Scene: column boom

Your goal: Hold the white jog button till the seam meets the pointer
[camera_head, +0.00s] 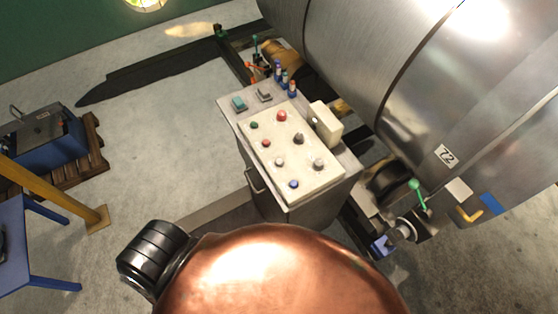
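The control panel (262,179) is a cream sloped plate on a grey cabinet, in the middle of the head view. Two pale buttons sit on its lower part: a white one (279,161) at left and a whitish one (319,164) at right. I cannot tell which is the jog button. The large steel drum (350,45) fills the upper right, with dark seam lines across its shell and a plate marked 72 (446,155). I cannot clearly make out the pointer. Neither of my grippers is in view, and nothing touches the panel's buttons.
The panel also has red (282,116), green (254,125) and blue (294,184) buttons and a dark knob (298,138). A green-knobbed lever (416,187) stands by the drum. A blue machine (45,139) on a pallet stands left. The floor between is clear.

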